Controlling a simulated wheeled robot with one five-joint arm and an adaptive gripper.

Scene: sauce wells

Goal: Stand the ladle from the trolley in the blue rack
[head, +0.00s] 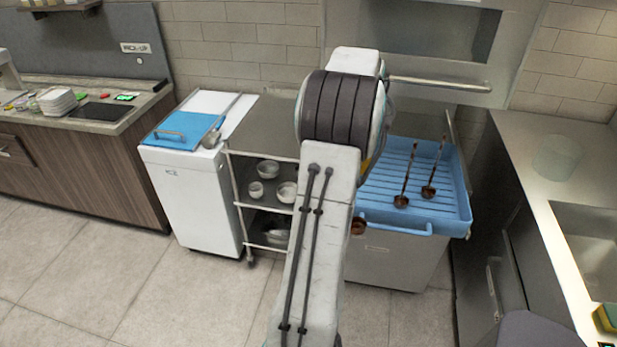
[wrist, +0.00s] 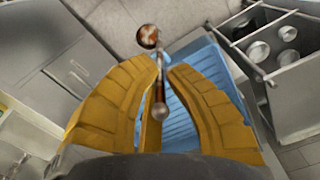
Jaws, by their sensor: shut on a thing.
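My gripper (wrist: 163,72) has yellow fingers shut on the handle of a ladle (wrist: 148,37) with a brown-stained bowl. The ladle's bowl points away from the gripper in the wrist view, with the handle between the fingers. In the head view my arm hides the gripper and most of the ladle; a brown bowl (head: 358,227) shows beside the arm at the rack's front edge. The blue rack (head: 375,195) is a ribbed tray on a metal cabinet. It also shows below the ladle in the wrist view (wrist: 200,60). I cannot tell whether the ladle touches it.
Two brown ladles (head: 402,201) (head: 428,191) are in the rack's right half, handles up. The trolley (head: 238,190) with metal bowls stands left of the rack. A white ice bin (head: 190,195) is farther left. A counter with a sink (head: 590,225) is at right.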

